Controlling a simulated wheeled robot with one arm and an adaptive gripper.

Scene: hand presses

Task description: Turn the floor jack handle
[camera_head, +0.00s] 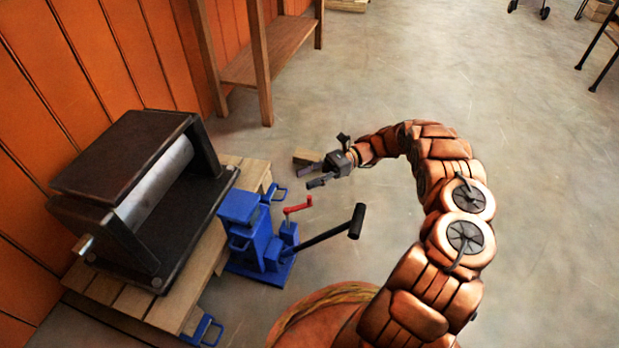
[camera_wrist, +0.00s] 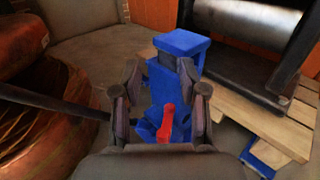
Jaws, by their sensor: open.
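The blue floor jack (camera_head: 262,240) stands on the concrete floor at the right edge of a wooden pallet. A red crank handle (camera_head: 298,206) sticks up from its right side, and a black lever with a T-shaped grip (camera_head: 355,222) reaches out to the right. My gripper (camera_head: 312,176) is open and empty, above and behind the red handle in the head view. In the wrist view the jack (camera_wrist: 178,45) lies beyond my gripper (camera_wrist: 160,97). The red handle (camera_wrist: 167,121) shows between the open fingers in that view; contact cannot be seen.
A black press with a grey roller (camera_head: 157,184) rests on the wooden pallet (camera_head: 200,270) at left. An orange plank wall (camera_head: 110,60) and a wooden bench (camera_head: 268,52) stand behind.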

